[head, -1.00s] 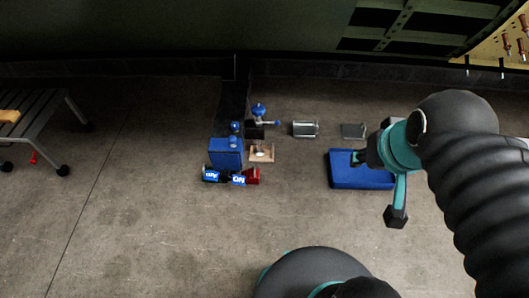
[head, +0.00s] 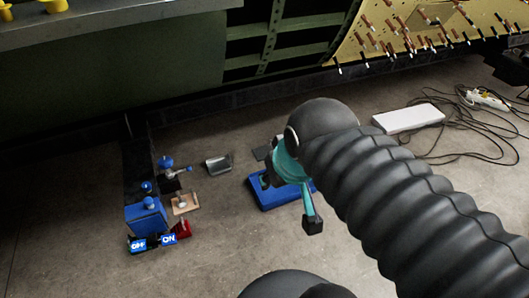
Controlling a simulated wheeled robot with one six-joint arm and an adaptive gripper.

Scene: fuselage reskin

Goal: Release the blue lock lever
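A small fixture with a round blue knob (head: 166,161) and a short blue lever (head: 188,169) stands on the floor at the left in the head view. I cannot tell for sure that this lever is the lock lever, nor its lock state. My gripper (head: 268,180) is mostly hidden by my arm. It is over or near the blue tray (head: 279,196), to the right of the lever and clearly apart from it. Its fingers are too small and covered to tell open from shut.
A blue box (head: 147,216) with OFF and ON labels (head: 153,243) stands in front of the lever fixture, with a red part beside it. A metal bracket (head: 218,164) lies between fixture and tray. A white slab (head: 408,119) and cables (head: 470,130) lie right.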

